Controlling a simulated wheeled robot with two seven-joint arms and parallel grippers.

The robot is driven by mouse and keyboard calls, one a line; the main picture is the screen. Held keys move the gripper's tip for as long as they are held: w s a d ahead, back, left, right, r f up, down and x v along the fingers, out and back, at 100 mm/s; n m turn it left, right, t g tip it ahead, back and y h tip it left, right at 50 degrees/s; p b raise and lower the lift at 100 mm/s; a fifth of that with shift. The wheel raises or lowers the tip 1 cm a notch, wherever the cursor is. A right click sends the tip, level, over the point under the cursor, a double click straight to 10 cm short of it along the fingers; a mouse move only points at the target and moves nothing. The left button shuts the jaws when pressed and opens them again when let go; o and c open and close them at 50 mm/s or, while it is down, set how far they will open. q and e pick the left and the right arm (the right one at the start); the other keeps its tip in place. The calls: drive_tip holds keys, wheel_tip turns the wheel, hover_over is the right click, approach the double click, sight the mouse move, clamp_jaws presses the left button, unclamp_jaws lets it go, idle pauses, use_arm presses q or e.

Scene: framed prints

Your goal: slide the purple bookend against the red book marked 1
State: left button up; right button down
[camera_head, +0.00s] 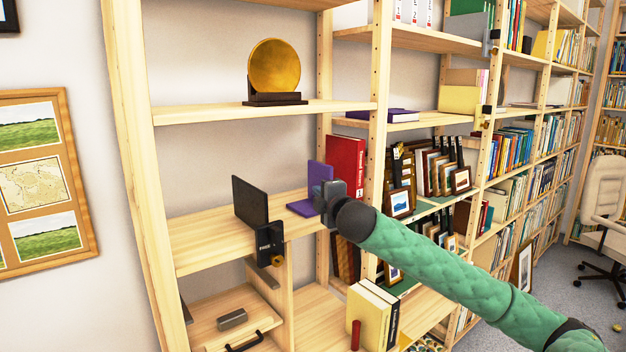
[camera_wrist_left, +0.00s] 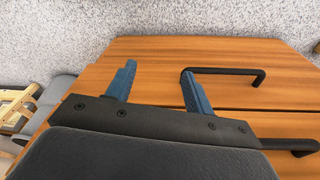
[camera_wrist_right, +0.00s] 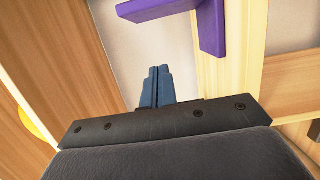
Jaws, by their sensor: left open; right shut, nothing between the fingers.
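The purple bookend (camera_head: 318,176) stands on the middle shelf in the head view, its base plate reaching left and its upright close to the red book (camera_head: 345,163). Whether the two touch is hidden by the angle and by my gripper. My right gripper (camera_head: 330,196) is at the front of that shelf by the bookend, shut and empty. In the right wrist view its closed fingers (camera_wrist_right: 157,86) point forward, and the purple bookend (camera_wrist_right: 205,15) shows above and to the right, apart from them. My left gripper (camera_wrist_left: 157,85) is open and empty above a wooden surface with black handles.
A black bookend (camera_head: 250,203) stands on the same shelf to the left, with a black bracket (camera_head: 268,242) on the shelf edge. A wooden upright (camera_head: 376,120) stands right of the red book. A gold disc (camera_head: 274,66) stands on the shelf above.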

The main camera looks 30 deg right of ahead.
sight(317, 180)
drive_tip(key=w, duration=0.1)
drive_tip(key=w+p, duration=0.1)
drive_tip(key=w, duration=0.1)
drive_tip(key=w+p, duration=0.1)
drive_tip(key=w, duration=0.1)
drive_tip(key=shift+d+r, duration=0.1)
drive_tip(key=shift+d, duration=0.25)
drive_tip(key=w+p, duration=0.1)
drive_tip(key=w, duration=0.1)
drive_tip(key=w+d+p, duration=0.1)
drive_tip(key=w, duration=0.1)
drive_tip(key=shift+w+p, duration=0.3)
drive_tip(key=shift+p, duration=0.1)
drive_tip(key=d+p, duration=0.1)
drive_tip(key=d, duration=0.2)
drive_tip(key=shift+s+p, duration=0.1)
drive_tip(key=shift+p, duration=0.2)
drive_tip(key=shift+d, duration=0.35)
use_arm(q)
drive_tip(key=s+a+f, duration=0.6)
drive_tip(key=s+f, duration=0.3)
drive_tip(key=f, duration=0.4)
drive_tip(key=shift+s+y, duration=0.2)
drive_tip(key=shift+y, duration=0.1)
